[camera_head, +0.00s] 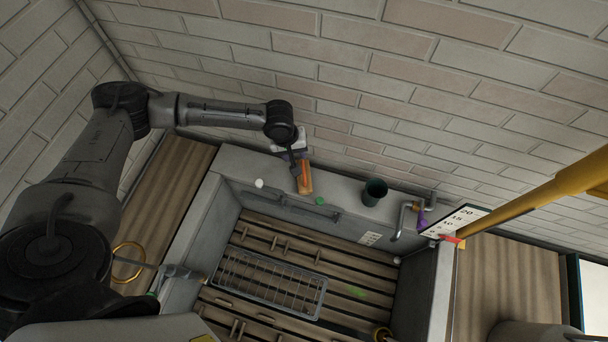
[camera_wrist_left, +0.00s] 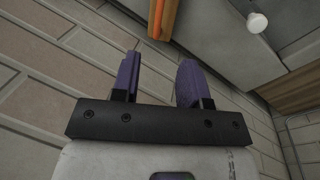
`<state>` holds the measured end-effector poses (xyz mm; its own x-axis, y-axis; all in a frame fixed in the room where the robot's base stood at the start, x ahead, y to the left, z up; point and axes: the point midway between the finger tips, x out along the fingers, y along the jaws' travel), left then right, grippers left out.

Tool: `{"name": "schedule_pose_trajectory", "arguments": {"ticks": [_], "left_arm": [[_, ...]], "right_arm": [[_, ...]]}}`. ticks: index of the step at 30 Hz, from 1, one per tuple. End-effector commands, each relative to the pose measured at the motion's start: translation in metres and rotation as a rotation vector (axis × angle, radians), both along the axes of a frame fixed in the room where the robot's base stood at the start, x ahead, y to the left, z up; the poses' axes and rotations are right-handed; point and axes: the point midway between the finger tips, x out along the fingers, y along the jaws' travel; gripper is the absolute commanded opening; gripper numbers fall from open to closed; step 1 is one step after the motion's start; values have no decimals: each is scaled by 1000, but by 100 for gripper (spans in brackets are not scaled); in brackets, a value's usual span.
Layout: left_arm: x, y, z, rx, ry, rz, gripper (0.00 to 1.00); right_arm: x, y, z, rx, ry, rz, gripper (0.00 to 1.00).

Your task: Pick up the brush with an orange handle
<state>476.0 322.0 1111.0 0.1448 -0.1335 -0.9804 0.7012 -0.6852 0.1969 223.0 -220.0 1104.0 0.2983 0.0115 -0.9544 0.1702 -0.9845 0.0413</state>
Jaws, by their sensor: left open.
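The orange-handled brush (camera_head: 304,179) appears as a small orange and brown upright shape on the back ledge of the sink; its bristles cannot be made out. In the left wrist view an orange and brown piece (camera_wrist_left: 163,18) shows at the top edge, partly cut off. My left gripper (camera_head: 298,160) is right by it at the wall side, partly overlapping it in the head view. In the left wrist view its two purple fingers (camera_wrist_left: 158,68) are apart with nothing between them, and the orange piece lies beyond their tips. My right gripper is not in view.
A white knob-like item (camera_head: 259,183) and a green one (camera_head: 319,201) are on the ledge near the brush. A dark cup (camera_head: 375,192) stands to the right, before a tap (camera_head: 403,217). A wire rack (camera_head: 270,284) lies in the slatted basin. The brick wall (camera_head: 330,70) is close behind.

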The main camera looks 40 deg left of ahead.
Motion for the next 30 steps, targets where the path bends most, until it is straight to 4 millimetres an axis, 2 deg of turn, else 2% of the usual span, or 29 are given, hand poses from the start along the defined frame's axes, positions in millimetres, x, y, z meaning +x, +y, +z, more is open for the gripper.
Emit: {"name": "schedule_pose_trajectory", "arguments": {"ticks": [4,15,25,30], "left_arm": [[2,-2,-14,-3,8,34,41],[10,-10,-71,-2,8,34,41],[13,-12,-89,-3,5,33,41],[18,-15,-108,-2,6,32,41]], "right_arm": [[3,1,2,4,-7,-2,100],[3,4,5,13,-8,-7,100],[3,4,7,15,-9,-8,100],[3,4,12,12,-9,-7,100]]}}
